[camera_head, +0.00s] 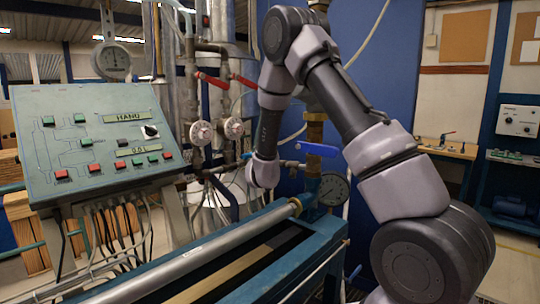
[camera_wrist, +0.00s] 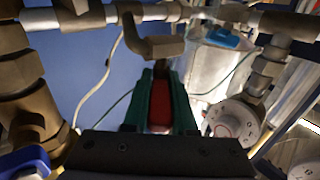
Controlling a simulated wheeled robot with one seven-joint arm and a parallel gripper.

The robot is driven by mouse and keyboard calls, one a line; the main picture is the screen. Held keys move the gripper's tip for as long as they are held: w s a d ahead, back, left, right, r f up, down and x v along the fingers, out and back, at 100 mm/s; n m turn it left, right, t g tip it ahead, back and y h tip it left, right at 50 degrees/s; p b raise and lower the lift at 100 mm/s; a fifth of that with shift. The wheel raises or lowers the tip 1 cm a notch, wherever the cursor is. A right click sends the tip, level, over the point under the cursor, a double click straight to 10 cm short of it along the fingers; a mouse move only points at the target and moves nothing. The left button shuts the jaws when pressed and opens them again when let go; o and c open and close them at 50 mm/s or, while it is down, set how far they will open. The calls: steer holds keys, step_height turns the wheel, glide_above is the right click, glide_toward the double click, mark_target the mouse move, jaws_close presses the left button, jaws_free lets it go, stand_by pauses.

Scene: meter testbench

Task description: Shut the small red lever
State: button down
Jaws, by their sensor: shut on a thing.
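The small red lever (camera_wrist: 160,100) shows in the wrist view, between the two green fingers of my gripper (camera_wrist: 160,82). The fingers are closed on it from both sides, and its upper end runs toward a brass valve fitting (camera_wrist: 152,45) on a horizontal pipe. In the head view my wrist hangs in front of the pipes, right of the control panel, and hides this lever and my fingertips. The lever's exact angle to the pipe is hard to tell.
A blue lever (camera_head: 316,149) on a brass valve is close right of my wrist. Two larger red levers (camera_head: 211,80) (camera_head: 243,80) are higher up. White round meters (camera_head: 202,132) (camera_wrist: 235,122) and a sloped control panel (camera_head: 95,140) stand left. A bench rail (camera_head: 200,265) runs below.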

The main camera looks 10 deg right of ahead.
steer(key=shift+w+a+m+g+h, duration=0.1)
steer(key=shift+a+m+g+h, duration=0.1)
steer(key=shift+m+g+h, duration=1.25)
steer(key=shift+w+a+m+g+h, duration=0.15)
steer(key=shift+m+g+h, duration=0.8)
steer(key=shift+h, duration=0.85)
steer(key=shift+w+a+m+g+h, duration=0.1)
steer(key=shift+a+m+g+h, duration=0.1)
steer(key=shift+m+g+h, duration=1.05)
steer(key=shift+m+h, duration=0.35)
steer(key=shift+h, duration=0.25)
steer(key=c, duration=0.7)
jaws_free()
steer(key=v, duration=1)
steer(key=shift+s+a, duration=0.25)
steer(key=shift+s, duration=0.05)
